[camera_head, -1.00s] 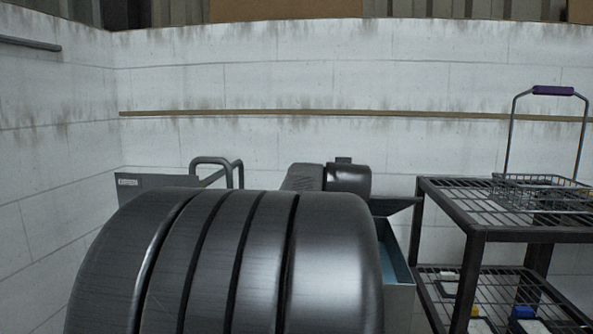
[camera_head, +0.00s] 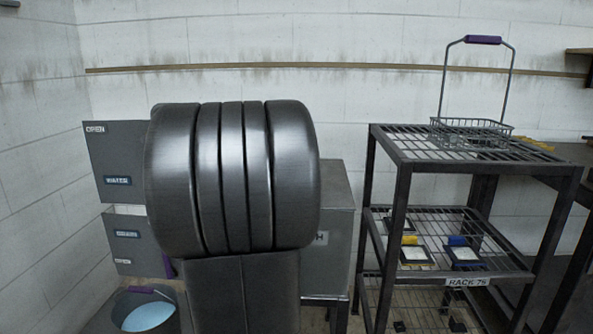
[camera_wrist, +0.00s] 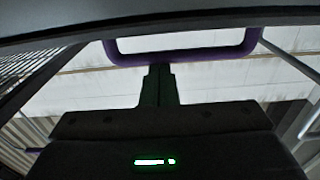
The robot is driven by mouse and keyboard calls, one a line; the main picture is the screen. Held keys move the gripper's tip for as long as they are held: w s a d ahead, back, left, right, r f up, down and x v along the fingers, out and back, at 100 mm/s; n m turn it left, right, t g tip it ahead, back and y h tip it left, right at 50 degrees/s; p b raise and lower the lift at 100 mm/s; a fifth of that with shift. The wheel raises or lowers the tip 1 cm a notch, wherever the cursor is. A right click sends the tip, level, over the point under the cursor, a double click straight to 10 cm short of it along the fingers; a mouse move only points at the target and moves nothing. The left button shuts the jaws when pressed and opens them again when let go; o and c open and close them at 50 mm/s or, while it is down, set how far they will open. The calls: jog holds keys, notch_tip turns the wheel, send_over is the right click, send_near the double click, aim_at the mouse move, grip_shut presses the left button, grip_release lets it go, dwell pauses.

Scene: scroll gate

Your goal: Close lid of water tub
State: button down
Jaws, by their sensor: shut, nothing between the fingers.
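A grey upright panel (camera_head: 112,150) marked OPEN and WATER stands at the left in the head view, looking like the raised lid. A grey body with labels (camera_head: 124,238), seemingly the tub, sits below it, partly hidden by my arm. My gripper is hidden in the head view. In the wrist view my gripper (camera_wrist: 158,72) is shut and empty. Its tips are close to a purple bar (camera_wrist: 182,56) below a grey edge (camera_wrist: 160,18); I cannot tell whether they touch. A small purple piece (camera_head: 168,267) shows beside the tub in the head view.
A bucket (camera_head: 150,310) with light blue contents is at the lower left. A grey box (camera_head: 335,215) stands right of my arm. A black wire rack (camera_head: 400,150) at the right holds a purple-handled wire basket (camera_head: 470,130). A wall stands behind.

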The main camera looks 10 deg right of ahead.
jog(key=shift+s+a+f+b, duration=0.15)
jog(key=shift+f+b, duration=0.15)
jog(key=shift+f, duration=0.45)
jog(key=shift+s+d+f+b, duration=0.15)
jog(key=shift+f+b, duration=0.1)
jog(key=shift+f, duration=0.45)
jog(key=shift+a, duration=0.1)
jog(key=shift+r, duration=0.1)
jog(key=r+p, duration=0.1)
jog(key=r, duration=0.2)
jog(key=r+p, duration=0.2)
jog(key=shift+s+r, duration=0.2)
jog(key=shift+r, duration=0.2)
jog(key=s+a+f, duration=0.1)
jog(key=s+f, duration=0.3)
jog(key=s, duration=0.4)
jog(key=shift+s+a+f+t, duration=0.3)
jog(key=shift+a+f, duration=0.05)
